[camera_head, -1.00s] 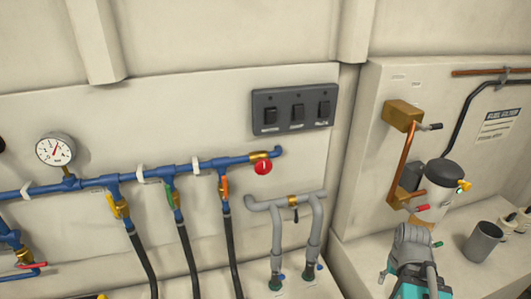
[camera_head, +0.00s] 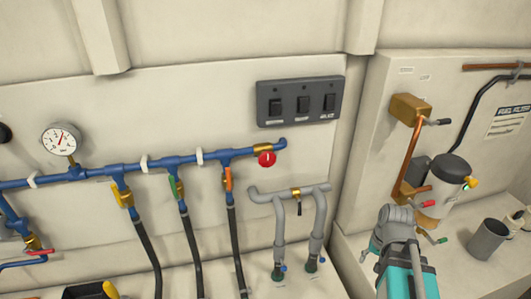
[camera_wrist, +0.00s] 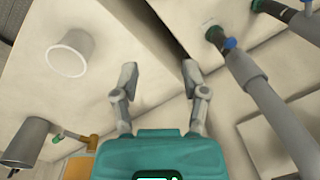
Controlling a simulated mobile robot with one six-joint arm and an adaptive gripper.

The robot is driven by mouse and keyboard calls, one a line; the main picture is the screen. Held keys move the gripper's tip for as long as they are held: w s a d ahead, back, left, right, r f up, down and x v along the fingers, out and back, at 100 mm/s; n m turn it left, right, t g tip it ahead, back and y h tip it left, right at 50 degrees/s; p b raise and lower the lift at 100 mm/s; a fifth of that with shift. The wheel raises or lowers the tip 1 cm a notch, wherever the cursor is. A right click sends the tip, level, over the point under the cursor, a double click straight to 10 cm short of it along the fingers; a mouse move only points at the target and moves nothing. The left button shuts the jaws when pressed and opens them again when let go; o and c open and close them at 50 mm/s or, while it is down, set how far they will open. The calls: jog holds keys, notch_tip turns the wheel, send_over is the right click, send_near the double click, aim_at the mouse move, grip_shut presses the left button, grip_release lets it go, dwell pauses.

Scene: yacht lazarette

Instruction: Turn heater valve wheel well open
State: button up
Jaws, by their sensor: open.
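A small red round wheel (camera_head: 267,158) with a white mark sits at the right end of the blue pipe, below the black switch panel, in the head view. It is not seen in the wrist view. No label shows which valve serves the heater. My gripper (camera_wrist: 160,72) is open and empty in the wrist view, its two grey fingers apart above a teal body. It faces a pale surface with a dark gap and touches nothing that I can see. In the head view my arm's end is at lower right, well away from the red wheel; its fingertips are unclear there.
Grey pipes (camera_head: 318,225) with a brass valve (camera_head: 296,194) stand between the wheel and my arm. Black hoses (camera_head: 190,250) hang from the blue pipe (camera_head: 100,178). A canister (camera_head: 449,180) and grey mug (camera_head: 487,239) are at right. A white cup (camera_wrist: 70,52) shows in the wrist view.

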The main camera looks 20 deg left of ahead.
jog(key=w+a+r+m+g+y+p, duration=0.1)
jog(key=w+a+r+m+y+p, duration=0.2)
jog(key=a, duration=0.5)
jog(key=m+g+y+p, duration=0.6)
jog(key=m+g+y, duration=0.2)
jog(key=y, duration=0.3)
send_near(261, 154)
jog(key=shift+x, duration=1.05)
jog(key=shift+w+f, duration=0.1)
jog(key=shift+f, duration=0.05)
jog(key=shift+a, duration=0.1)
jog(key=shift+x, duration=3.7)
jog(key=shift+c, duration=0.3)
